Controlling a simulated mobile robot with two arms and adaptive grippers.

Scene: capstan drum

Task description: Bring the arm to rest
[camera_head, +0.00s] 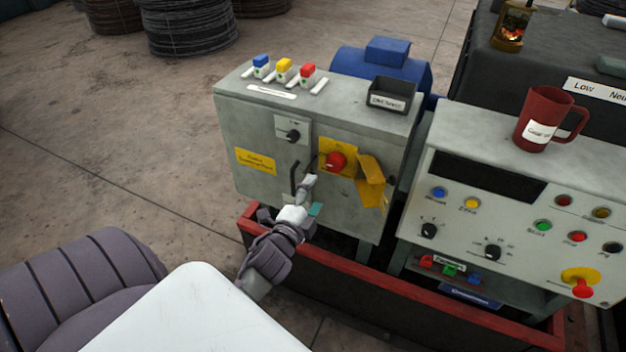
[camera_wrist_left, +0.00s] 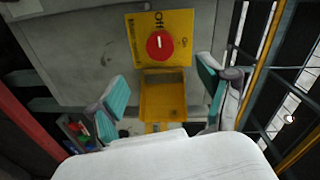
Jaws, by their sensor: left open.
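My left gripper (camera_head: 310,196) is in front of the grey cabinet (camera_head: 230,130), below the red rotary knob (camera_head: 336,161) on its yellow plate. In the left wrist view the two teal-padded fingers of the left gripper (camera_wrist_left: 164,87) stand wide apart with nothing held. Between them in that picture shows a yellow box-like cover (camera_wrist_left: 162,98), just below the red knob (camera_wrist_left: 160,45). Whether the fingers touch the cabinet I cannot tell. A yellow flap (camera_head: 371,182) stands out from the cabinet right of the knob. My right gripper is not in view.
A control panel (camera_head: 480,215) with buttons stands to the right, with a red mug (camera_head: 547,120) on top. Three coloured blocks and a black tray (camera_head: 391,94) sit on the cabinet. A red rail (camera_head: 400,288) runs below. Open floor (camera_head: 110,150) lies to the left.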

